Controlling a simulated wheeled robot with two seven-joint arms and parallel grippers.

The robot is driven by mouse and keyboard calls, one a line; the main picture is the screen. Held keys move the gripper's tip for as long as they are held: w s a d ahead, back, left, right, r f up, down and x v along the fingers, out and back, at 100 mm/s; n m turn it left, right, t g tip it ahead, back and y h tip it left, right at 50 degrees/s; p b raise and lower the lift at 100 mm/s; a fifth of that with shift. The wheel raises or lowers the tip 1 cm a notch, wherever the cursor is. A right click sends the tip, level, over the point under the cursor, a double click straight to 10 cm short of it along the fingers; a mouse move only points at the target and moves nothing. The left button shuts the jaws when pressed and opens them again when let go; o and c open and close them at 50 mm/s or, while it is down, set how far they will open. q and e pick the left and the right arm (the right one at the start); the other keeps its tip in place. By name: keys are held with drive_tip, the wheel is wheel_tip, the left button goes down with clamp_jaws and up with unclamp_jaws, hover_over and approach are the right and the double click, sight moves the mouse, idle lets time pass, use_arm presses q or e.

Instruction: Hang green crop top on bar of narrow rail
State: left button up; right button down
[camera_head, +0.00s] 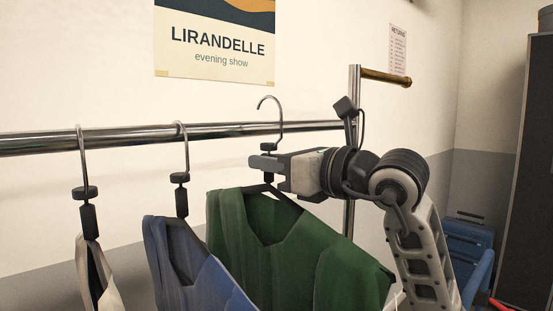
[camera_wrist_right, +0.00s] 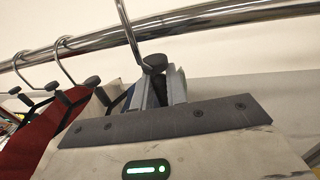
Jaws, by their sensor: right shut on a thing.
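The green crop top (camera_head: 275,240) hangs from a dark hanger with a metal hook (camera_head: 281,112). My right gripper (camera_head: 270,164) is shut on the dark hanger neck, just below the hook; the grip also shows in the right wrist view (camera_wrist_right: 157,86). The chrome bar (camera_head: 225,130) of the rail runs across the head view. The hook's curve stands above the bar, its tip pointing left and higher than the bar. The stem crosses in front of the bar in both views; whether they touch I cannot tell. My left gripper is not in view.
A blue garment (camera_head: 185,265) and a pale one (camera_head: 97,275) hang on the bar to the left. A red garment (camera_wrist_right: 45,145) shows in the right wrist view. An upright post (camera_head: 354,100) with a brass peg (camera_head: 386,77) stands right. The bar between the blue garment's hook and the post is otherwise free.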

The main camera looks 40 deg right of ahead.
drive_tip(key=shift+w+r+p, duration=0.1)
drive_tip(key=shift+w+p, duration=0.3)
drive_tip(key=shift+w, duration=0.5)
drive_tip(key=shift+p+x, duration=0.35)
drive_tip(key=shift+x, duration=0.45)
drive_tip(key=shift+w+d+f+b, duration=0.1)
drive_tip(key=shift+f+b, duration=0.25)
drive_tip(key=shift+f, duration=0.05)
drive_tip(key=shift+f+b, duration=0.75)
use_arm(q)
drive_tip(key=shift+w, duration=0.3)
use_arm(e)
drive_tip(key=shift+f, duration=0.2)
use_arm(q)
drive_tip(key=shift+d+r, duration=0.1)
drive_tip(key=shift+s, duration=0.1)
use_arm(e)
drive_tip(key=c, duration=1.3)
unclamp_jaws()
drive_tip(key=shift+f, duration=0.1)
